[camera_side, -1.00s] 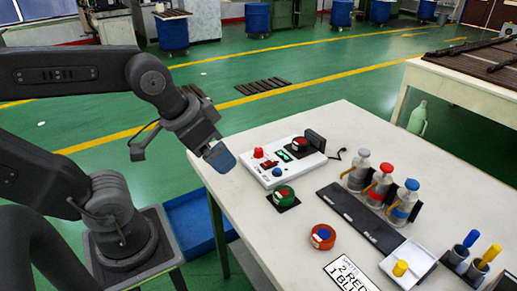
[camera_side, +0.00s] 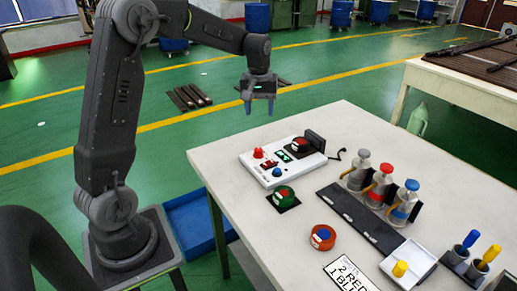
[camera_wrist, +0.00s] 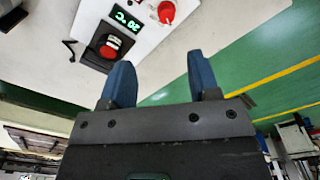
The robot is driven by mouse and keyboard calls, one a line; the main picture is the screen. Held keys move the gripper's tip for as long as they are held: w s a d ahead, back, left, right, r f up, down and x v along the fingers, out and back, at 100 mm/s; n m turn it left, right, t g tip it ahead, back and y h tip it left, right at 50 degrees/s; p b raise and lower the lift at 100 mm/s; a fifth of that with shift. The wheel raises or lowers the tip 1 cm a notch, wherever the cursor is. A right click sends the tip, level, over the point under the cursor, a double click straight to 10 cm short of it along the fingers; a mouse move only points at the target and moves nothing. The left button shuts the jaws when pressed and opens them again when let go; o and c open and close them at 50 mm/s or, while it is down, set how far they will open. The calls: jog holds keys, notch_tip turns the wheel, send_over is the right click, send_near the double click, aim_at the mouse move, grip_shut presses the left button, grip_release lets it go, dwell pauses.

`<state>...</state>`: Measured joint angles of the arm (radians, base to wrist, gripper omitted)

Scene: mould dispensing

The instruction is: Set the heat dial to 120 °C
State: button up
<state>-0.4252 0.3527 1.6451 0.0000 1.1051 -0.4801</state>
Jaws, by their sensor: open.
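I cannot tell which knob is the heat dial. In the wrist view the display (camera_wrist: 127,20) seems to read 20 °C, upside down, with a red part (camera_wrist: 166,12) beside it. My gripper (camera_side: 259,111) is open and empty, pointing down, above and behind the box, apart from it. Its two blue fingers (camera_wrist: 161,72) also show in the wrist view.
A dark pad with a red round piece (camera_side: 300,143) is at the box's right end. A green round piece (camera_side: 284,194), a red ring (camera_side: 322,237), several bottles (camera_side: 379,184) and a white tray (camera_side: 421,266) stand on the table (camera_side: 230,163). The air around my gripper is clear.

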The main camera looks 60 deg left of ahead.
aim_at(258, 149)
jog(key=shift+n, duration=0.4)
jog(key=f, duration=0.5)
jog(key=a+f, duration=0.1)
jog(key=f, duration=0.4)
jog(key=w+a+f, duration=0.1)
jog(key=f, duration=0.5)
jog(key=shift+a, duration=0.15)
jog(key=c, duration=0.9)
